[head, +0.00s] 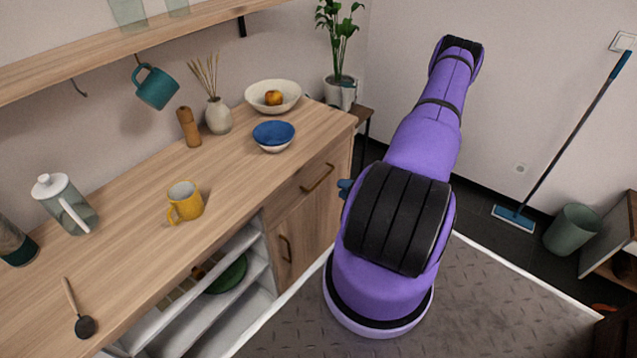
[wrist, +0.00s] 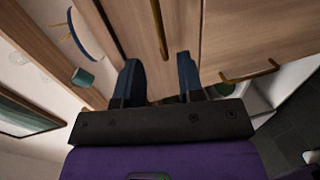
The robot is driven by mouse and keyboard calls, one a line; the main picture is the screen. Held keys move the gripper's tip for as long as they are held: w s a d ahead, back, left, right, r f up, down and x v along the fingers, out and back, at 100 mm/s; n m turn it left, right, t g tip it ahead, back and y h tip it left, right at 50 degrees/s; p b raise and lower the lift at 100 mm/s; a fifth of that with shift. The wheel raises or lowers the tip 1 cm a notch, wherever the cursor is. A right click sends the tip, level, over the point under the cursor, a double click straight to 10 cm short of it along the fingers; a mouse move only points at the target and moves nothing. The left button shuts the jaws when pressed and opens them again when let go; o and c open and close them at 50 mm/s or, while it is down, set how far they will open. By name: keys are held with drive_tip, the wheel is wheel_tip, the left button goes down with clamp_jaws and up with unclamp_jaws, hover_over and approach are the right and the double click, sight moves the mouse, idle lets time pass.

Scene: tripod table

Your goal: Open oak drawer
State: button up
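The oak drawer (head: 304,190) is at the top right end of the wooden cabinet, with a brass bar handle (head: 317,178). It appears shut, its front level with the cabinet face. In the wrist view the drawer front (wrist: 128,25) fills the top middle, and its handle (wrist: 159,28) lies beyond my fingers, in line with the gap between them. My gripper (wrist: 159,68) is open and empty, with two dark blue fingers apart. In the head view only a bit of a blue finger shows beside my purple arm, to the right of the drawer; the rest is hidden.
Below the drawer is an oak door (head: 300,243) with a brass handle (head: 286,249). Open shelves (head: 226,302) with a green plate stand to its left. The countertop holds a yellow mug (head: 185,202), a blue bowl (head: 273,134) and a white fruit bowl (head: 272,97).

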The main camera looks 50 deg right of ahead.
sight(321, 180)
drive_tip(key=x, duration=1)
drive_tip(key=shift+a+r, duration=0.1)
clamp_jaws()
